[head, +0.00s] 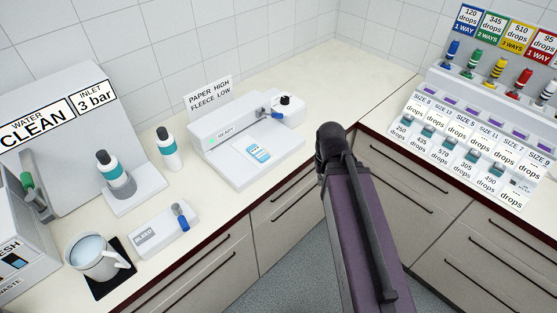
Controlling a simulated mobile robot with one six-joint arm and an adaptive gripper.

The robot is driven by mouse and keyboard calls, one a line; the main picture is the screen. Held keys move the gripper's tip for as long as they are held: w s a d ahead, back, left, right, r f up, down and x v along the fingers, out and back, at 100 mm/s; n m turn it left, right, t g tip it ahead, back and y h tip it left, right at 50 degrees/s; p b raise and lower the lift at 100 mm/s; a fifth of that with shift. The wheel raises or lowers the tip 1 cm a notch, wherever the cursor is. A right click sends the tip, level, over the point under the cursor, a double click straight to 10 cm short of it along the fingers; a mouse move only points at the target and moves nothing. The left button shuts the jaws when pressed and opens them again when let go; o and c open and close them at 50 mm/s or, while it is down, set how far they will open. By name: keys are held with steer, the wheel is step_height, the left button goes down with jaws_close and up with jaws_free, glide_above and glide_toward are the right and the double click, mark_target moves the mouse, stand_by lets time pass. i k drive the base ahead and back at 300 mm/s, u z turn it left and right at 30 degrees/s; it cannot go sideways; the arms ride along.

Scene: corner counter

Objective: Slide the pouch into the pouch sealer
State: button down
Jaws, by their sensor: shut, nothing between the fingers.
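The pouch sealer (207,137) is a white box on the counter, with a green light and a "READY" label on its front face. A sign reading "PAPER HIGH FLEECE LOW" (208,93) stands behind it. The pouch (258,150), pale with a blue printed patch, lies flat on the sealer's front plate, in front of the upright body. Whether its edge is inside the slot is too small to tell. My purple arm link shows at the lower middle, right of the sealer; my gripper is not visible.
A dark knob (285,100) and a blue-tipped lever (276,114) sit at the sealer's right end. A bottle (168,150) stands left of it. Further left are a "BLEED" block (146,235) and a mug (97,260). A drops rack (480,150) fills the right counter. The back corner is clear.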

mark_target(260, 157)
steer(key=z, duration=0.3)
steer(key=k, duration=1.55)
steer(key=u, duration=0.4)
steer(key=i, duration=1.05)
steer(key=u, duration=0.05)
